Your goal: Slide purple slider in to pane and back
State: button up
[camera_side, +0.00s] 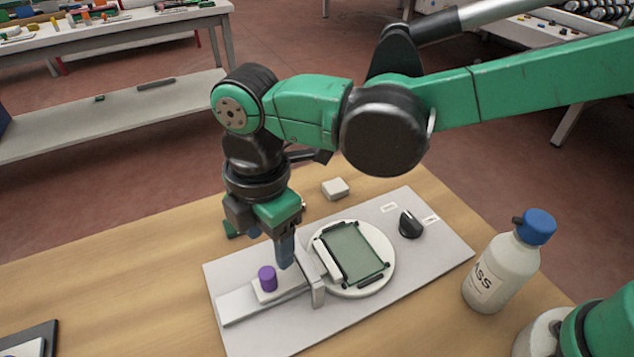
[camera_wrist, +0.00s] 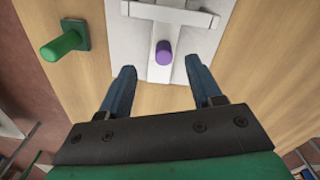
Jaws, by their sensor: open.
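The purple slider (camera_side: 267,279) is a short upright knob on a white block, on a pale rail (camera_side: 240,305) at the left of the grey plate (camera_side: 350,318). The glass pane (camera_side: 356,252) lies clamped on a round white turntable (camera_side: 384,281) to the right of the slider. A grey bracket (camera_side: 318,290) stands between them. My gripper (camera_side: 286,255) is above and just behind the slider, fingers pointing down. In the wrist view its blue fingers (camera_wrist: 164,92) are apart and empty. The purple knob (camera_wrist: 164,52) shows ahead, between the finger lines, not touched.
A black dial (camera_side: 410,224) sits at the plate's back right. A white bottle with a blue cap (camera_side: 494,272) stands to the right. A small white block (camera_side: 335,188) lies behind the plate. A green knob (camera_wrist: 62,45) is left of the plate in the wrist view.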

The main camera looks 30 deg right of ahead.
aim_at(266, 273)
jog(key=shift+s+a+f+n, duration=0.25)
jog(key=shift+a+f+n, duration=0.15)
jog(key=shift+a, duration=0.1)
jog(key=shift+a+f, duration=0.1)
jog(key=shift+f, duration=0.2)
notch_tip(266, 273, down, 5)
jog(key=shift+r, duration=0.1)
grip_shut()
dwell(0.9)
